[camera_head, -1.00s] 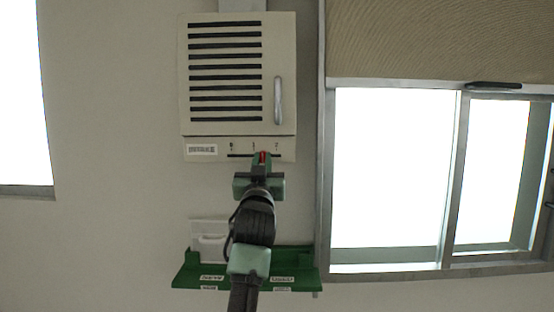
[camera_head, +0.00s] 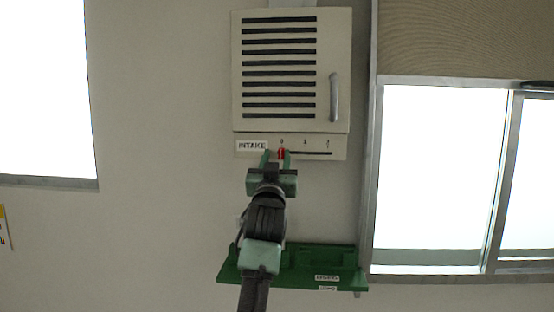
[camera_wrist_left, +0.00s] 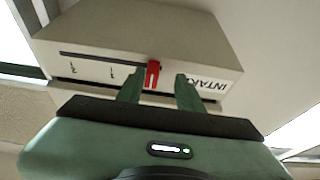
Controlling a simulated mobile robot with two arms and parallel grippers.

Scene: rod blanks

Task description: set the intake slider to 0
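The intake slider's red tab (camera_head: 282,154) is at the left end of its slot, below the 0 mark, on the lower strip of a beige vented cabinet (camera_head: 241,80). An INTAKE label (camera_head: 252,146) is left of it. My left gripper (camera_head: 277,158) is just below the strip, with its fingers spread on either side of the tab. In the left wrist view, the red tab (camera_wrist_left: 152,74) stands between the open fingers (camera_wrist_left: 158,90), nearer the left finger, with a clear gap to the right one. The 0 mark is hidden there. My right gripper is not in view.
A green shelf (camera_head: 310,275) with labels is on the wall below, partly hidden by my left arm. The cabinet has a vertical handle (camera_head: 334,97). A window frame (camera_head: 372,180) is to the right. Bare wall lies left of the cabinet.

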